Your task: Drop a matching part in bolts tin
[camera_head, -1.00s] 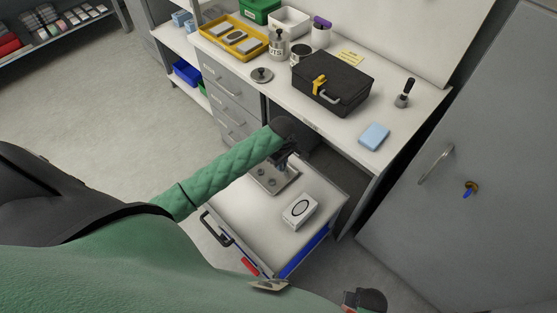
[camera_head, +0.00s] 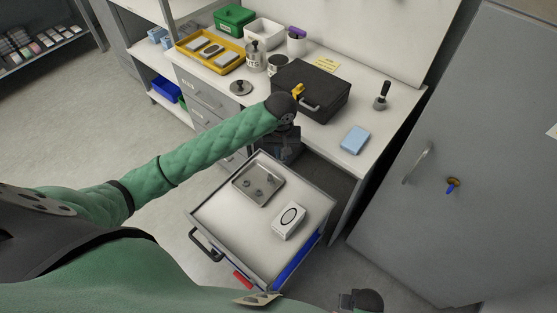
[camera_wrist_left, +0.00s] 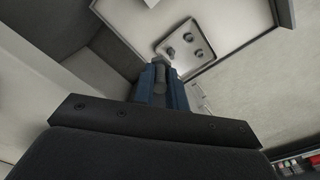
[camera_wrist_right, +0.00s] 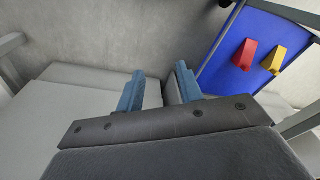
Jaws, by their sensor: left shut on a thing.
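My left gripper (camera_head: 284,148) is just off the bench's front edge, above the drawer's back end. In the left wrist view its blue fingers (camera_wrist_left: 163,88) are shut on a small grey metal part (camera_wrist_left: 160,78), whose shape is hard to tell. A metal tin (camera_head: 253,57) with a knobbed lid stands on the bench; its label ends in "TS". A second tin (camera_head: 278,66) stands beside it, partly behind the black case, its label unreadable. A loose knobbed lid (camera_head: 240,88) lies in front. My right gripper (camera_wrist_right: 160,92) is open and empty, low by the drawer.
The open drawer (camera_head: 215,217) holds a metal tray (camera_head: 248,198) with a few small parts and a white box (camera_head: 289,221). On the bench are a black case (camera_head: 322,95), a yellow tray (camera_head: 185,43), a blue block (camera_head: 354,140) and a dark-handled tool (camera_head: 382,96).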

